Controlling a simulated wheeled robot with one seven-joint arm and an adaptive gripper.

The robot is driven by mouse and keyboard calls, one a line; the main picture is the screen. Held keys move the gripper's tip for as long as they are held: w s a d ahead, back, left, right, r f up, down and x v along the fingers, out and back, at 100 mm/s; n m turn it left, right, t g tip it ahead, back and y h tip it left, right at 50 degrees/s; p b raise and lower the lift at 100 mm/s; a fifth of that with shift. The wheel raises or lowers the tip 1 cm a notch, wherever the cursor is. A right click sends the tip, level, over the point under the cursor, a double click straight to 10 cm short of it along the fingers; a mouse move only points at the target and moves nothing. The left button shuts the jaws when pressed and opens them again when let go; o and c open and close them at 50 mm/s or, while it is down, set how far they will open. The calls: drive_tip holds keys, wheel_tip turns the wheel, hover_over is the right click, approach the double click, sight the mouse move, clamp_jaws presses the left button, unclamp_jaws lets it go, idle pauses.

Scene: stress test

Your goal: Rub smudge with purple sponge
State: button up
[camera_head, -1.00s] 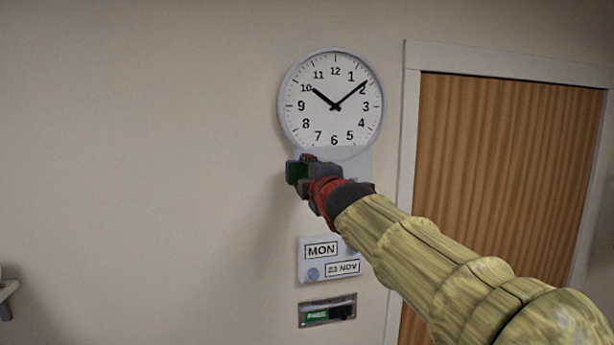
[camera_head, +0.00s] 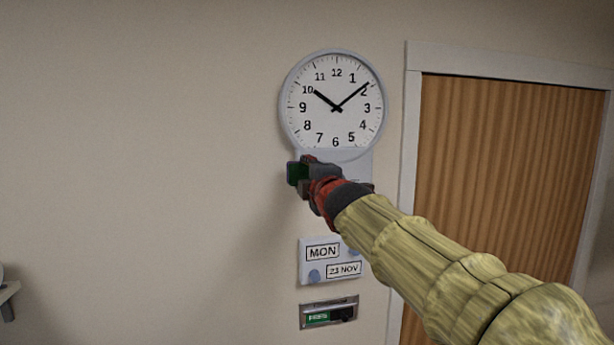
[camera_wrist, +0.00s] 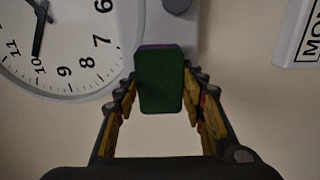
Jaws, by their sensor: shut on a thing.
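My gripper (camera_head: 304,172) is raised in front of the wall, just below the round clock. In the wrist view my gripper (camera_wrist: 160,88) is shut on the sponge (camera_wrist: 160,82), which sits between its two fingers. The sponge shows a dark green face with a thin purple edge along its top. No smudge can be made out in either view.
The white clock (camera_head: 335,105) hangs on the wall above a pale panel (camera_head: 358,163), partly hidden by my arm. Below are a MON / 23 NOV calendar plate (camera_head: 315,267) and a small green-labelled sign (camera_head: 328,313). A wooden door (camera_head: 500,170) is at right.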

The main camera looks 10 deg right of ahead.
drive_tip(key=shift+w, duration=0.55)
drive_tip(key=shift+d, duration=0.1)
drive_tip(key=d+p, duration=0.1)
drive_tip(key=p, duration=0.1)
drive_tip(key=shift+r+p, duration=0.15)
drive_tip(key=shift+p, duration=0.2)
drive_tip(key=d+p, duration=0.2)
drive_tip(key=p, duration=0.2)
drive_tip(key=shift+d+p, duration=0.2)
drive_tip(key=shift+p, duration=0.45)
drive_tip(key=b, duration=0.2)
drive_tip(key=shift+a+f+b, duration=0.2)
drive_tip(key=shift+f+b, duration=0.15)
drive_tip(key=shift+b, duration=0.05)
drive_tip(key=shift+a+b, duration=0.15)
drive_tip(key=shift+b, duration=0.2)
drive_tip(key=a+b, duration=0.3)
drive_tip(key=b, duration=0.1)
drive_tip(key=shift+r+b, duration=0.15)
drive_tip(key=shift+b, duration=0.2)
